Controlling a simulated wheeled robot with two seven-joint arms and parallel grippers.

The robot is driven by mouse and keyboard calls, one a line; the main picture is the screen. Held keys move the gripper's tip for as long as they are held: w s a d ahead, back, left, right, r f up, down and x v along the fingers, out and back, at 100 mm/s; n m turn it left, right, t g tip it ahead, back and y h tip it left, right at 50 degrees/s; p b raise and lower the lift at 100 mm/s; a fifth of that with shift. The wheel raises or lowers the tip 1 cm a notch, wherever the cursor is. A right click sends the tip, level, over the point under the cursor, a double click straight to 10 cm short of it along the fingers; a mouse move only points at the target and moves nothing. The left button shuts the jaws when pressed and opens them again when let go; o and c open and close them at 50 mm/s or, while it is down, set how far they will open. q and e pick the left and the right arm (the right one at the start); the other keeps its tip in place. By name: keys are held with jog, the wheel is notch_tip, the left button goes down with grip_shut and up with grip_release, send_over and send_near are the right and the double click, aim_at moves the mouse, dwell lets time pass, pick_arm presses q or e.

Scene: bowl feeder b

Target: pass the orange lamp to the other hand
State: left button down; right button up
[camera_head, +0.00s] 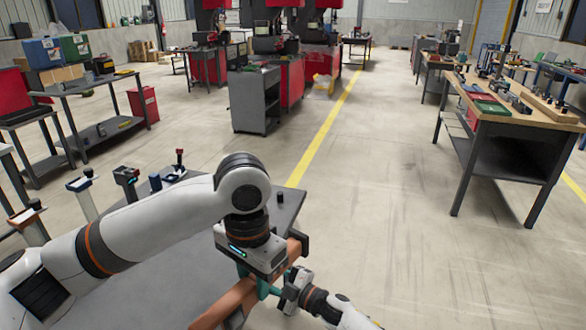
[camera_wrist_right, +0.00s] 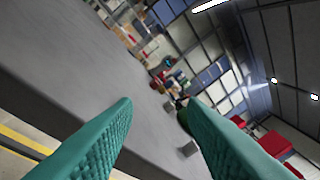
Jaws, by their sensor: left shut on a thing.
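The orange lamp (camera_head: 229,304) appears as a long orange-brown bar running diagonally under my left gripper (camera_head: 262,283), with dark parts near its ends. My left gripper is shut on it; the wrist hides the grasp itself. My right gripper (camera_head: 278,287) comes in from the lower right, close beside the bar. In the right wrist view, my right gripper (camera_wrist_right: 160,125) shows two teal fingers spread wide with nothing between them. I cannot make out the lamp in that view.
A grey table (camera_head: 165,290) lies under the left arm, with small dark fixtures (camera_head: 172,176) along its far side. A wooden-topped workbench (camera_head: 530,118) stands at the right. A grey cabinet (camera_head: 254,100) stands ahead. The floor between is clear.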

jog(key=s+a+r+n+g, duration=0.25)
jog(key=r+n+g, duration=0.25)
jog(key=r+n, duration=0.25)
jog(key=s+a+r+n+g, duration=0.2)
jog(key=a+r+n+g, duration=0.3)
jog(key=r, duration=0.4)
jog(key=s+a+r+n+g, duration=0.2)
jog(key=r+n+g, duration=0.3)
jog(key=r+n, duration=0.3)
notch_tip(320, 180, up, 12)
jog(key=n+t+h, duration=0.4)
jog(key=n+h, duration=0.1)
jog(key=h, duration=1)
send_over(294, 237)
notch_tip(294, 237, down, 12)
jog(key=shift+w+r, duration=0.1)
jog(key=shift+r, duration=0.1)
grip_shut()
